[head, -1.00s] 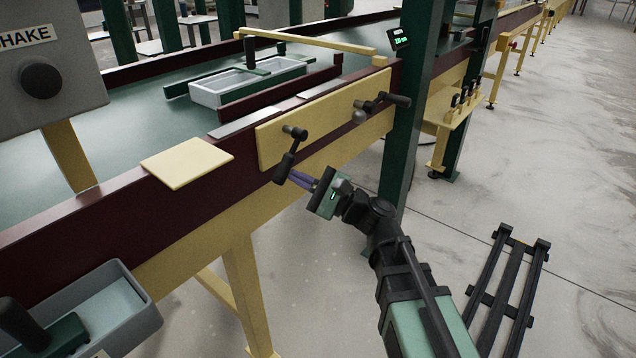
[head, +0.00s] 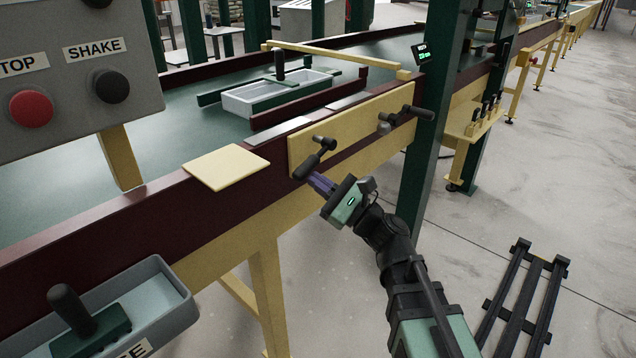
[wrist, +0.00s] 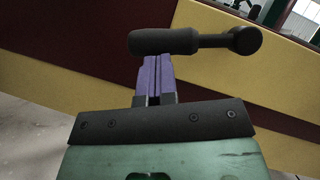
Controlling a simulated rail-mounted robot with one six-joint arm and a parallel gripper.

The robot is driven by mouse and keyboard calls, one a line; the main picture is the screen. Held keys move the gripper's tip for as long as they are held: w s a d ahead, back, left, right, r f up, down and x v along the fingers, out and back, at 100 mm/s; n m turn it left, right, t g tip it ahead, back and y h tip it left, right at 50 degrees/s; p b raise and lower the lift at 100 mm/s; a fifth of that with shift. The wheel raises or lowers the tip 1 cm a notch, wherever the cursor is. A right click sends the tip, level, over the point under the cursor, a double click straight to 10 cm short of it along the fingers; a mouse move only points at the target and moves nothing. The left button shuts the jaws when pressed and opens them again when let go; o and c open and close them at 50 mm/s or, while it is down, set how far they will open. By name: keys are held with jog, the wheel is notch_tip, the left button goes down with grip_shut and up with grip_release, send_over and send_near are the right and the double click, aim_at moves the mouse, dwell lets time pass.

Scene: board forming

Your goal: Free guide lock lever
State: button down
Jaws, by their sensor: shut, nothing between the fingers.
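A black lever (head: 307,167) hangs from a pivot on the yellow plate (head: 362,124) on the side of the conveyor. Its thick grip slants down and left from the pivot. In the wrist view the same lever (wrist: 165,41) lies nearly level, pivot to the right. My gripper (head: 312,178) is shut and empty, its purple fingers just under the grip. In the wrist view the fingertips (wrist: 155,60) meet the grip's lower edge, apparently touching it. A second black lever (head: 405,114) sits further right on the plate. I cannot tell from markings which is the guide lock.
A cream square board (head: 226,167) lies on the dark red rail to the left. A white tray (head: 262,98) stands on the green belt. A grey control box (head: 70,65) and a grey bin (head: 165,300) are at left. A green post (head: 430,130) stands right of the plate.

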jog(key=w+a+f+b+v, duration=0.1)
jog(key=f+b+v, duration=0.2)
jog(key=b+v, duration=0.75)
jog(key=s+f+n+g+h+p, duration=0.35)
jog(key=f+n+g+h, duration=0.4)
jog(key=f+n, duration=0.6)
jog(key=s+d+f+n+g+h, duration=0.2)
jog(key=s+d+f+n+h, duration=0.2)
jog(key=d+f+h, duration=0.85)
notch_tip(320, 180, up, 38)
jog(key=d+p, duration=0.1)
jog(key=p, duration=3.5)
jog(key=shift+d+r+h, duration=0.2)
jog(key=shift+d+h, duration=0.1)
